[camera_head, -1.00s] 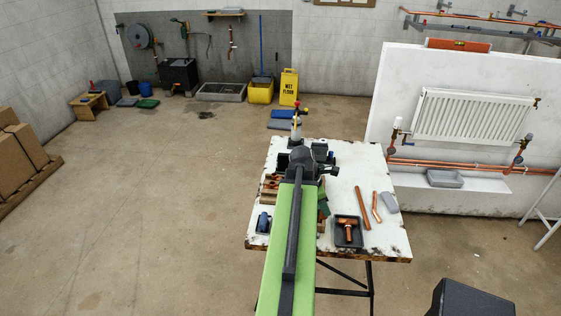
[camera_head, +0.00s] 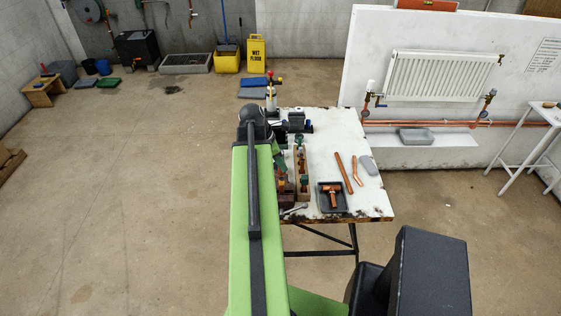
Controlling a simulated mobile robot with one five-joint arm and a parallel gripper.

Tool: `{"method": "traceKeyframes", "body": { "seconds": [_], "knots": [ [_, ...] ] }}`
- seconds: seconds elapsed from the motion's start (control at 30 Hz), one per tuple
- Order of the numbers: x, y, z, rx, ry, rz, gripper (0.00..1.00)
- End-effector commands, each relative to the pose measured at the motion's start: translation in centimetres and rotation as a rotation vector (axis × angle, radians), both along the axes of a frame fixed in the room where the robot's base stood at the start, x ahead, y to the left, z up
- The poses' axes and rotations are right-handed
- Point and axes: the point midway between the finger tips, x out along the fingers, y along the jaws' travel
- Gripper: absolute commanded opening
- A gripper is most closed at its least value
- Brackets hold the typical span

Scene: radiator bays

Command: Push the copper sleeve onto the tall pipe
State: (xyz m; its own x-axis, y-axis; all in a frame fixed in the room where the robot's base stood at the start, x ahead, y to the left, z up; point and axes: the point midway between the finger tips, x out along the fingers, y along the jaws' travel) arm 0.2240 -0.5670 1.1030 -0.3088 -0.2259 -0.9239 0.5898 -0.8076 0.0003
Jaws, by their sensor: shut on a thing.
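My gripper is not visible; my green arm and its dark joint cover the left part of the workbench (camera_head: 355,207), and the gripper may be behind them. I cannot make out the copper sleeve. I cannot pick out the tall pipe for sure either. An upright copper pipe (camera_head: 191,14) shows on the far back wall, cut off at the top of the picture. On the bench, a copper tee-shaped fitting (camera_head: 333,194) lies in a dark tray (camera_head: 323,211). Two loose copper pieces, a straight pipe (camera_head: 343,172) and a bent pipe (camera_head: 357,170), lie beside each other.
A white radiator (camera_head: 440,77) hangs on a partition above horizontal copper pipes (camera_head: 435,124). A yellow wet-floor sign (camera_head: 256,52) stands behind.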

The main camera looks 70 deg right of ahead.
Motion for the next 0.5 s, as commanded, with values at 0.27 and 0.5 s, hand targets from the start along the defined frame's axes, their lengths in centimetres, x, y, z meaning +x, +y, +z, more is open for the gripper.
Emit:
{"method": "traceKeyframes", "body": {
  "seconds": [0.27, 0.5],
  "knots": [
    [0.0, 0.0, -1.8, 0.0, 0.0, 0.0, 0.0],
    [0.0, 0.0, -2.3, 0.0, 0.0, -0.001, 0.0]
  ]
}}
